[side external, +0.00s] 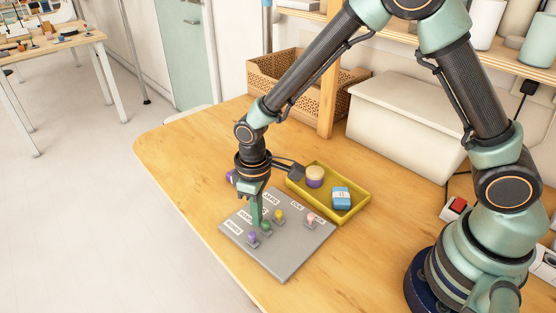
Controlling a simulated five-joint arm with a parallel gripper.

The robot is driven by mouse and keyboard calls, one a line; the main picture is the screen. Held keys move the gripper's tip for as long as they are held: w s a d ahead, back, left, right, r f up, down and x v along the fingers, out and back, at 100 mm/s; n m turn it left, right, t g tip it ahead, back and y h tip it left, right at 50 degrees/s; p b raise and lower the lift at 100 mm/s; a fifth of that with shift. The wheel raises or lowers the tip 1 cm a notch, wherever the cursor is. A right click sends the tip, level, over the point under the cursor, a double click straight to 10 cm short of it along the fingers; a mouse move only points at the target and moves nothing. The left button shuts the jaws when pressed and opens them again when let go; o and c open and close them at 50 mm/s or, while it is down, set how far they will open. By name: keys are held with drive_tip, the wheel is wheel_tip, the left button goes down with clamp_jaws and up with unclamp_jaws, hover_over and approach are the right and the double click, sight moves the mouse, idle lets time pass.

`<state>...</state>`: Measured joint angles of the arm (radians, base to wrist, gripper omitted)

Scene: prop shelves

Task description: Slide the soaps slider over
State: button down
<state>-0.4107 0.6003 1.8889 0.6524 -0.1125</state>
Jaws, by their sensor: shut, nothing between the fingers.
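A grey slider panel (283,250) lies on the wooden table, with several white labels too small to read surely. I cannot tell which label says soaps. Its knobs are purple (253,236), green (266,226), yellow (278,215) and pink (311,218). My gripper (256,223) points down over the panel's left part, fingers shut and empty. Its tips are close to the green and purple knobs, left of the green one. I cannot tell whether they touch a knob. The gripper hides part of the panel and a label behind it.
A yellow tray (350,210) behind the panel holds a purple-and-cream round item (315,177) and a blue-and-white block (341,197). A purple object (230,177) shows partly behind my gripper. A wicker basket (275,75) and white bin (400,120) stand behind. The table's left is clear.

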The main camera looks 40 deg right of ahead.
sight(275, 238)
drive_tip(key=shift+f, duration=0.4)
drive_tip(key=shift+s, duration=0.15)
drive_tip(key=shift+s+d, duration=0.15)
drive_tip(key=shift+s, duration=1.3)
drive_tip(key=shift+s+d, duration=0.15)
drive_tip(key=shift+s, duration=1.25)
drive_tip(key=shift+w, duration=0.2)
drive_tip(key=shift+w, duration=0.25)
wheel_tip(275, 238, up, 7)
